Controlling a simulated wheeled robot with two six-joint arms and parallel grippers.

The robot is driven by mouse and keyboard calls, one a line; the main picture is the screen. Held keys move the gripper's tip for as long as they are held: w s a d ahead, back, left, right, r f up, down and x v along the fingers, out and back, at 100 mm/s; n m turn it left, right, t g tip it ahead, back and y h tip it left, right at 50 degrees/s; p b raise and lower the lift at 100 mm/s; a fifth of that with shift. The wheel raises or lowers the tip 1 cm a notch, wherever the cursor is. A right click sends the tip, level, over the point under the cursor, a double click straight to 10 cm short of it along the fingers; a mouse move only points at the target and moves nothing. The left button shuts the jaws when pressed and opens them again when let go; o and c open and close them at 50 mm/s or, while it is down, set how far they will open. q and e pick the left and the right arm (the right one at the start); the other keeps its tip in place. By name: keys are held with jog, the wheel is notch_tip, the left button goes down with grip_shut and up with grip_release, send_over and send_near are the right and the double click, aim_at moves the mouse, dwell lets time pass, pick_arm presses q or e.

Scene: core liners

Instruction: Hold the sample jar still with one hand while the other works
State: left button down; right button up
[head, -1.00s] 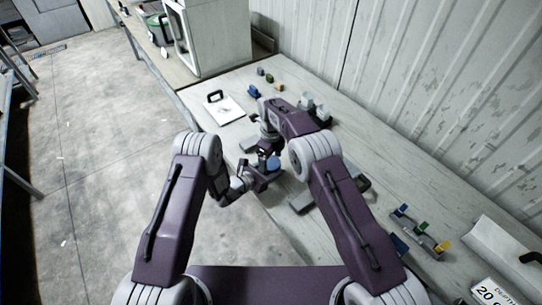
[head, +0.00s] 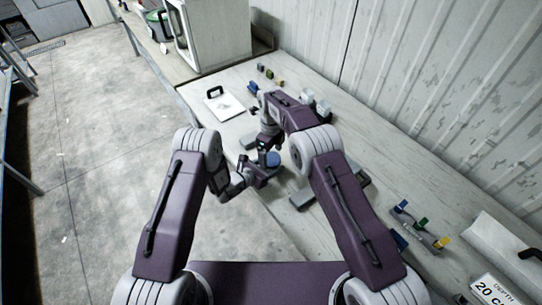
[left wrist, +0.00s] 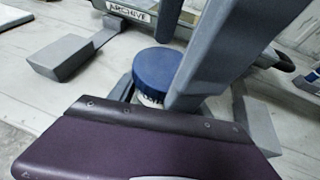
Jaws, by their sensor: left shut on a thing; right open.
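The sample jar has a round blue lid (left wrist: 158,70) and a pale body (left wrist: 148,100) in the left wrist view. In the head view its blue lid (head: 272,159) shows near the bench's front edge, beside the grippers. My left gripper (head: 261,172) is shut on the jar, low at the bench. My right gripper (head: 266,146) is open, pointing down close above and beside the lid. Its fingertips are partly hidden in the head view. In the left wrist view a grey bar crosses in front of the lid's right side and hides part of it. Most of the jar body is hidden.
A label reading ARCHIVE (left wrist: 128,14) is behind the jar. A white board with a black handle (head: 222,104) lies farther back. A rack with coloured clips (head: 421,229) and a depth sign (head: 494,291) are at right. Small coloured blocks (head: 270,74) sit near the wall.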

notch_tip(320, 180, up, 4)
jog(key=shift+f, duration=0.25)
pick_arm(q)
jog(key=shift+c, duration=2)
grip_release()
